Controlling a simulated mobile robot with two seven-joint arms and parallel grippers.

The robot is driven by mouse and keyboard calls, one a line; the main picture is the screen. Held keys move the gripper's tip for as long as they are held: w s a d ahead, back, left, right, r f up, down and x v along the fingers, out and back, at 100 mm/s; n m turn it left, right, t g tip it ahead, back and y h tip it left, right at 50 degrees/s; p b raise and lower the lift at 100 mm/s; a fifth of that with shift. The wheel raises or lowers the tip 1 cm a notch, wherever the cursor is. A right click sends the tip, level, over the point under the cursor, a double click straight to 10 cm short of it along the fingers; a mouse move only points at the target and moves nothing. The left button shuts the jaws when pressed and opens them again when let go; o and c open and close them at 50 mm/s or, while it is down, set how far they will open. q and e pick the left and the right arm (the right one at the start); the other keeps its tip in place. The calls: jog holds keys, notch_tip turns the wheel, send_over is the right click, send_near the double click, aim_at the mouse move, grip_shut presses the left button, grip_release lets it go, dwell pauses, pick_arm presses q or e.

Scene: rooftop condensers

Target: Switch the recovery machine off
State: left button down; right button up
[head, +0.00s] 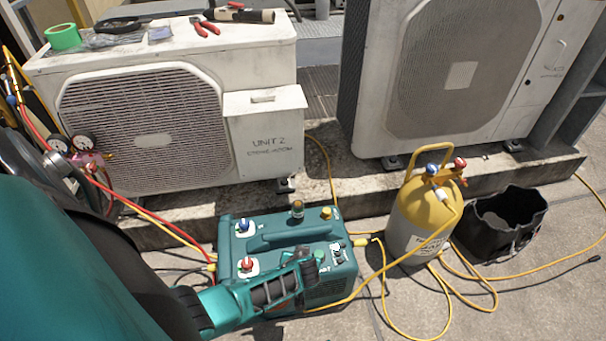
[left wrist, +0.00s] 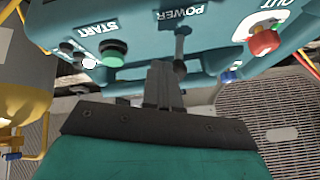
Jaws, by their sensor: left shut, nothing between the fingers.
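The recovery machine (head: 290,238) is a teal box on the paving, with a blue knob, a red knob and a top handle. My left gripper (head: 306,262) reaches over its front right part from the lower left. In the left wrist view the machine's panel (left wrist: 140,22) appears upside down. The closed fingers (left wrist: 163,72) point at a small grey power switch (left wrist: 181,45) under the POWER label, close to it; I cannot tell whether they touch. The green START button (left wrist: 113,53) is beside it. The switch's position is unclear. My right gripper is not in view.
A yellow-topped cylinder (head: 424,215) and a black bucket (head: 500,222) stand to the right, with yellow hoses looping over the paving. Two condenser units (head: 150,120) (head: 450,75) stand behind. A gauge manifold (head: 85,155) with red and yellow hoses is at left.

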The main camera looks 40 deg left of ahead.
pick_arm(q)
jog(key=shift+s+a+r+n+t+h, duration=0.15)
jog(key=shift+s+a+n+t+h, duration=0.15)
jog(key=shift+s+a+t+h, duration=0.25)
jog(key=shift+s+a+n+t+h, duration=0.4)
jog(key=shift+s+t+h, duration=0.2)
jog(key=shift+t, duration=0.25)
jog(key=shift+s+a+r+t, duration=0.1)
jog(key=shift+s+a+t, duration=0.05)
jog(key=shift+t, duration=0.15)
jog(key=shift+r, duration=0.1)
jog(key=shift+r+p, duration=0.75)
jog(key=shift+p, duration=0.05)
